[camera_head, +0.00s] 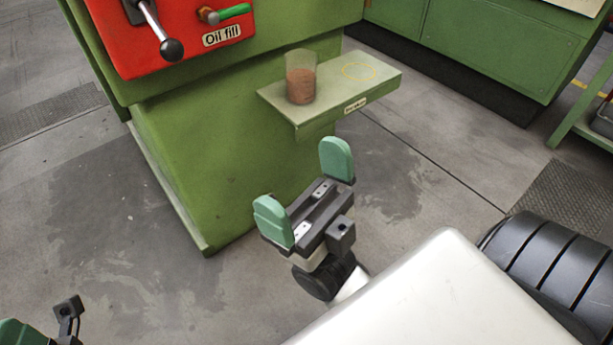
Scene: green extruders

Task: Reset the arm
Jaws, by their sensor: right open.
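My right gripper (305,192) is in the middle of the head view, with its two green fingers spread wide apart. It is empty and held above the floor, in front of the green machine. Part of my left gripper (22,333) shows at the bottom left corner, mostly cut off by the frame, so its jaws cannot be judged. My white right arm (430,300) comes in from the lower right.
The green machine (225,150) has a red "Oil fill" panel (140,55) with a black-knobbed lever (171,49) and a green-handled valve (232,12). A glass with brown contents (301,85) stands on its small shelf (335,97), beside a yellow ring (359,71). Grey floor is open around.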

